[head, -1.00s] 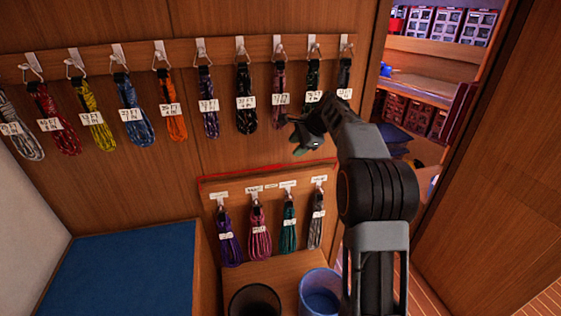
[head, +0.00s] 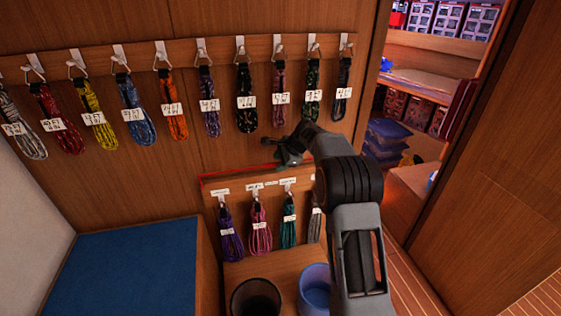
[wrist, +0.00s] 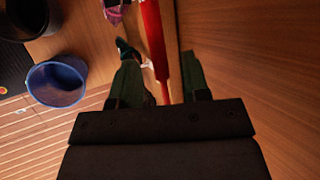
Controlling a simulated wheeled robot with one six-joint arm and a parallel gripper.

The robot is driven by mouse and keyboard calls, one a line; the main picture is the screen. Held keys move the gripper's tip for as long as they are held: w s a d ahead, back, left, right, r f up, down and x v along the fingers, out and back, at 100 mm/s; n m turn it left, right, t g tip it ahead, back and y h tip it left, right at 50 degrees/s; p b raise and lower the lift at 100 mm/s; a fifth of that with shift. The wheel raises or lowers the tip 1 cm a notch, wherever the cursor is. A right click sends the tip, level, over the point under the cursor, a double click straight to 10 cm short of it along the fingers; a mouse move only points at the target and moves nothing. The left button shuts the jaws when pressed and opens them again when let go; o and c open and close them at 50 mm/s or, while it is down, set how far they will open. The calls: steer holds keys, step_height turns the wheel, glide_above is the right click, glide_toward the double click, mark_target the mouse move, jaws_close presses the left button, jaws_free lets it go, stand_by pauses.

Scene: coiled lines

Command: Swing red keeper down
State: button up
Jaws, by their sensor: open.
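The red keeper (head: 228,173) is a thin red bar along the top edge of the lower hook board (head: 208,190). Its right part is hidden behind my gripper and arm in the head view. In the wrist view the red keeper (wrist: 153,35) runs down the picture into the space between my two fingers. My gripper (head: 276,150) is open just above the bar's right part. The wrist view shows its fingers (wrist: 162,78) on either side of the bar. I cannot tell whether either finger touches it.
Labelled line coils, such as an orange one (head: 172,110), hang from the upper rail (head: 180,55). Several coils, including a purple one (head: 229,235), hang on the lower board. A black bin (head: 255,298) and a blue bin (head: 314,290) stand below. A doorway lies right.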

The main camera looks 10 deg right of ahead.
steer(key=shift+c, duration=0.3)
jaws_close()
stand_by(0.3)
